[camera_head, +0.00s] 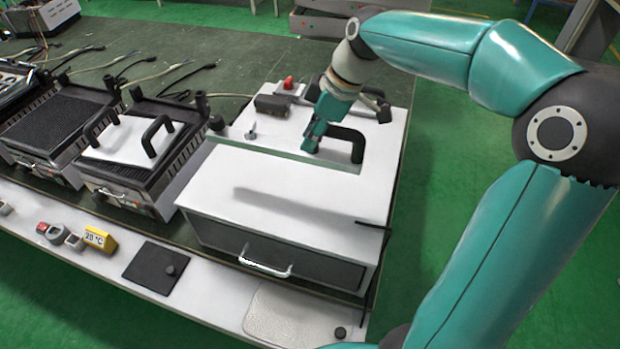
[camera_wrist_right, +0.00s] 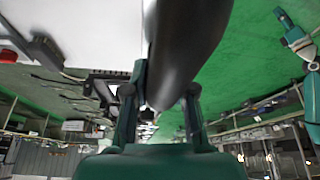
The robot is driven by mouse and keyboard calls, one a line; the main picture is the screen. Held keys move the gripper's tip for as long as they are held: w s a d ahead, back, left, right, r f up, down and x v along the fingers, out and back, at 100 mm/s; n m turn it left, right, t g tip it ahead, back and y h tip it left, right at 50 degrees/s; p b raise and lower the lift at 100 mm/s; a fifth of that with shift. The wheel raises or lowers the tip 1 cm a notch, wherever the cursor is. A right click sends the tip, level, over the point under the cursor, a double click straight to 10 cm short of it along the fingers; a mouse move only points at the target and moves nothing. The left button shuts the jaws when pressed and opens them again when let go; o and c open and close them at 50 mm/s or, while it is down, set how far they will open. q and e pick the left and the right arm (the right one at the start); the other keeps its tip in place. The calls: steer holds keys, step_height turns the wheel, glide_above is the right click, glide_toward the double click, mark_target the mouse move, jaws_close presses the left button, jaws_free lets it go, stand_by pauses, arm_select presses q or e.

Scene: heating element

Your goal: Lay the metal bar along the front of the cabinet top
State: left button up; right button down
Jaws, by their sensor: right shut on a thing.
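The white cabinet (camera_head: 225,205) has a drawer with a silver handle (camera_head: 265,268) in front. Its top front is bare apart from a long soft shadow. A thin grey-green strip (camera_head: 270,152), possibly the metal bar, runs across behind this bare area. I cannot tell whether it is loose or the edge of the white plate behind. My right gripper (camera_head: 312,140) is over the back part of the top, shut on a black arched handle (camera_head: 347,137). In the right wrist view a dark rounded bar (camera_wrist_right: 175,60) lies between the fingers (camera_wrist_right: 160,105). My left gripper is not in view.
A second black handle (camera_head: 378,103) and a red knob (camera_head: 288,83) are behind my right gripper. Two grills stand left, one with a white plate (camera_head: 125,138). A thin black rod (camera_head: 372,225) juts at the cabinet's right edge. Green floor lies open to the right.

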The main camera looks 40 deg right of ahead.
mark_target(332, 153)
step_height(332, 153, down, 14)
steer(key=shift+f, duration=0.1)
stand_by(0.4)
steer(key=c, duration=1)
jaws_free()
steer(key=shift+o, duration=0.2)
steer(key=v, duration=1.2)
steer(key=shift+a, duration=0.1)
